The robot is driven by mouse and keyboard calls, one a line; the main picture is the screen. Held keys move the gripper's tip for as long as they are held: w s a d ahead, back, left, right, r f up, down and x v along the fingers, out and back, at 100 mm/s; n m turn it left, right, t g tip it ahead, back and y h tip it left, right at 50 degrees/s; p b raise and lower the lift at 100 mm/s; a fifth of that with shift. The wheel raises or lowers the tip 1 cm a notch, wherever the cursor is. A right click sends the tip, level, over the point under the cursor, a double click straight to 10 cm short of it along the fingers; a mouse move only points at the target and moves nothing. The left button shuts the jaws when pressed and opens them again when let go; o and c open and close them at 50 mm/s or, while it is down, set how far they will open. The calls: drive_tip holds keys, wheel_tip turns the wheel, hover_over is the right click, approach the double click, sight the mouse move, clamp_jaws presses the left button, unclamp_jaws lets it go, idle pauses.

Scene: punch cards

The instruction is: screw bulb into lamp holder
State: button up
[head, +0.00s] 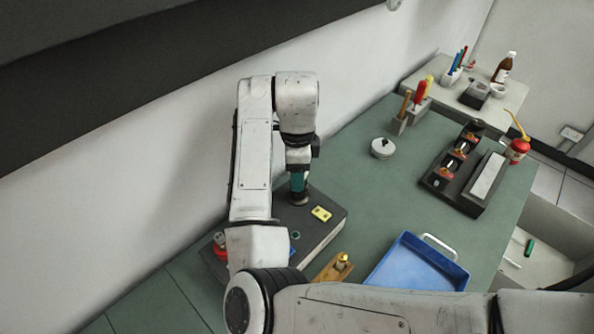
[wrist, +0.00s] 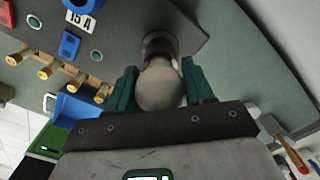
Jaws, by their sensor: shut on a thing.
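My gripper (wrist: 159,78) has its green fingers closed on a pale round bulb (wrist: 160,92), one finger on each side. The bulb's neck meets the dark round lamp holder (wrist: 158,43) in the wrist view; how deep the base sits in it is hidden. In the head view my gripper (head: 298,181) points down at the lamp holder (head: 300,199) on the dark grey box (head: 322,238). The bulb is hidden by the fingers in that view.
A wooden block with brass pieces (head: 335,268) and a blue tray (head: 418,264) lie in front. A dark rack (head: 440,183) stands to the right. The mid bench is mostly clear.

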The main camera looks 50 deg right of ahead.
drive_tip(key=shift+f+m+b, duration=0.15)
drive_tip(key=shift+m+b, duration=0.45)
drive_tip(key=shift+m, duration=0.5)
drive_tip(key=shift+m+b, duration=0.3)
drive_tip(key=shift+m, duration=0.5)
drive_tip(key=shift+m+b, duration=0.6)
drive_tip(key=shift+m, duration=0.3)
drive_tip(key=shift+m+b, duration=0.4)
drive_tip(key=shift+m, duration=0.6)
drive_tip(key=shift+d+m+b, duration=0.1)
drive_tip(key=shift+m+b, duration=0.3)
drive_tip(key=shift+m, duration=0.2)
drive_tip(key=m+b, duration=0.1)
drive_tip(key=m, duration=0.1)
drive_tip(key=shift+m, duration=0.4)
drive_tip(key=shift+m+b, duration=0.95)
drive_tip(key=shift+m, duration=1.15)
